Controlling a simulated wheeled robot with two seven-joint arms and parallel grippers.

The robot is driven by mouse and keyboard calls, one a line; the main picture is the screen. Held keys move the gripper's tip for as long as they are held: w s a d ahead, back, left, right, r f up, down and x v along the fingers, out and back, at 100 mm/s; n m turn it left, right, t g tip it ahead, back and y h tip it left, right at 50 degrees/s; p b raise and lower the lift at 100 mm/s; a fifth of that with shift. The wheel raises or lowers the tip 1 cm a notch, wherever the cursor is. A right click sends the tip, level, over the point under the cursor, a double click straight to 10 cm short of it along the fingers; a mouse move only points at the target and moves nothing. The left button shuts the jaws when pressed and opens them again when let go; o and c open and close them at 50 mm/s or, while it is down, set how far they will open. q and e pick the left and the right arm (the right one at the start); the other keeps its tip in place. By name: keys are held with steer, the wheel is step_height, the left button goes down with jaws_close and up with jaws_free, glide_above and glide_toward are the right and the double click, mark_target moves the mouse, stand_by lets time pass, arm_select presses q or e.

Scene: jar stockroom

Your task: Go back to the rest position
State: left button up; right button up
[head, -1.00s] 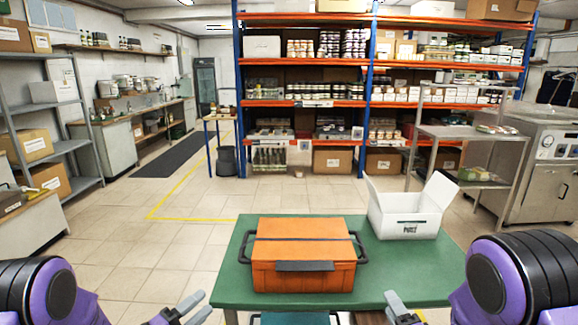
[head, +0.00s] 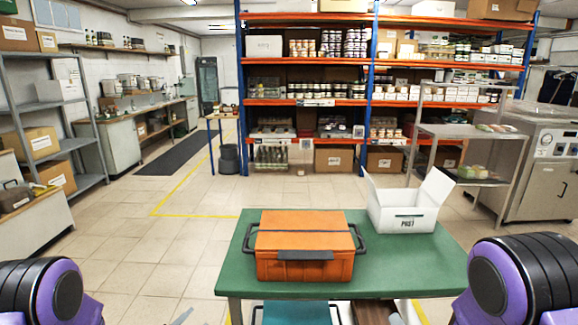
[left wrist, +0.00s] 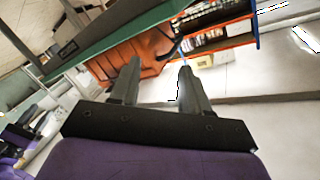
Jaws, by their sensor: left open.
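My left gripper (left wrist: 160,63) is open and empty in the left wrist view, its two dark fingers spread apart. The orange box and the green table edge show beyond the fingers, with no contact visible. In the head view only a grey tip of my left gripper (head: 182,317) shows at the bottom edge, left of the table. My right arm is at the lower right of the head view; its fingers are mostly out of the frame, and their opening does not show.
The green table (head: 400,262) stands in front of me. On it are a closed orange box (head: 305,262) with dark handles and an open white carton (head: 405,219). A metal rack (head: 470,133) stands behind on the right. The floor on the left is clear.

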arm_select(q)
steer(key=s+a+f+n+g+y, duration=0.2)
steer(key=s+f+n+g+y, duration=0.1)
steer(key=s+f+n, duration=0.3)
steer(key=s+a+f+n+g+y, duration=0.2)
steer(key=s+f+n+y, duration=0.2)
steer(key=s+f+n, duration=0.25)
steer(key=s+f+n+g+y, duration=0.1)
steer(key=s+f+n+g, duration=0.1)
steer(key=s, duration=0.9)
steer(key=s+a+f+n+g+y, duration=0.1)
steer(key=s+f+n+g+y, duration=0.1)
steer(key=s, duration=1)
steer(key=f+n+g, duration=0.1)
steer(key=n+g, duration=0.1)
steer(key=g, duration=0.1)
steer(key=shift+a, duration=0.25)
arm_select(e)
steer(key=s+d+f+n+g+h, duration=0.1)
steer(key=s+f+g, duration=0.3)
steer(key=s, duration=0.6)
steer(key=s+d+f+n+g+h, duration=0.1)
steer(key=s+f+g, duration=0.3)
steer(key=s+f, duration=0.5)
steer(key=s+d+f+n+g+h, duration=0.1)
steer(key=s+f+g, duration=0.3)
steer(key=s+f, duration=0.3)
steer(key=s, duration=0.5)
steer(key=shift+s+n, duration=0.25)
steer(key=shift+n, duration=0.05)
